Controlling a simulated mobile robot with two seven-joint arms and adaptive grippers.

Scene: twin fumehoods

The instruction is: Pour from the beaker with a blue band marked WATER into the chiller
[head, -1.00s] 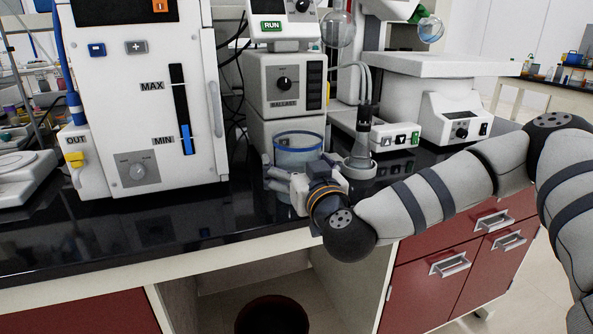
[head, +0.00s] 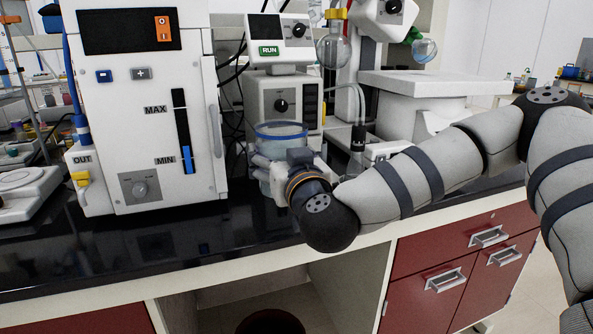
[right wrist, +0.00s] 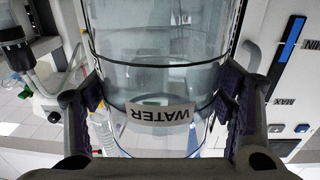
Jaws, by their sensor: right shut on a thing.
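The beaker with the blue band (head: 281,138) is clear glass and holds a see-through liquid. It is roughly upright in front of the pump with the dial. My right gripper (head: 264,166) is shut around its side, and the beaker appears held above the black counter. In the right wrist view, the beaker (right wrist: 155,75) fills the middle between both fingers (right wrist: 158,108), with its WATER label upside down. The chiller (head: 128,78) is the white box to the left of the beaker, with a MAX/MIN gauge showing blue near MIN. Its top is cut off. My left gripper is not in view.
The pump (head: 281,100) stands close behind the beaker, under a RUN control box (head: 280,52). A round flask (head: 333,51) hangs to the right above. The black counter (head: 150,245) is clear in front of the chiller. Red drawers (head: 440,262) are below.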

